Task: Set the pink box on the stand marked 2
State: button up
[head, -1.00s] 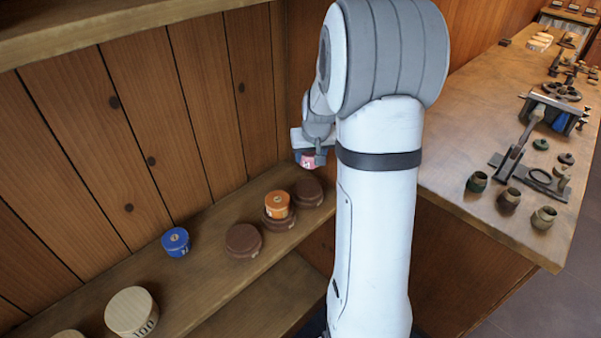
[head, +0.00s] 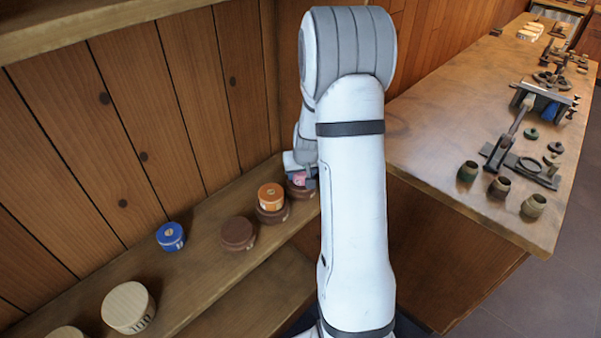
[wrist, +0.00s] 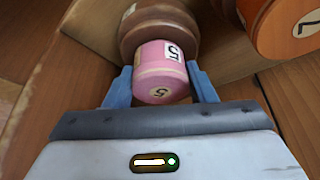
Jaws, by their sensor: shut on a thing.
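The pink box (wrist: 160,72), a small round one with 5 on its labels, is between the blue fingers of my gripper (wrist: 161,90), which is shut on it. In the head view the pink box (head: 299,180) shows partly behind my wrist, at the rightmost brown round stand (head: 301,192). That stand (wrist: 152,28) is right by the box in the wrist view; I cannot tell whether they touch. Another brown stand (head: 272,214) carries an orange box (head: 271,196). A third brown stand (head: 238,235) is empty. No number on any stand is readable.
On the same shelf (head: 200,262) are a blue box (head: 170,237) and a pale round box (head: 128,307). The orange box (wrist: 285,22) is close right of the stand in the wrist view. A plank wall (head: 150,130) stands behind. A workbench (head: 440,150) with several pots and tools is right.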

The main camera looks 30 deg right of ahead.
jog(key=shift+f, duration=0.2)
jog(key=o, duration=1)
jog(key=shift+c, duration=0.2)
jog(key=shift+r, duration=0.15)
jog(key=shift+r, duration=0.25)
jog(key=v, duration=1.2)
jog(key=s+a+r+n, duration=0.1)
jog(key=s+a+r, duration=0.2)
jog(key=s+a, duration=0.4)
jog(key=s+a+r+n+g+y, duration=0.1)
jog(key=s+a+r, duration=0.3)
jog(key=s+a, duration=0.4)
jog(key=s, duration=0.6)
jog(key=shift+s+a+n+g, duration=0.25)
jog(key=shift+a+n+g, duration=0.05)
jog(key=shift+a+n, duration=0.1)
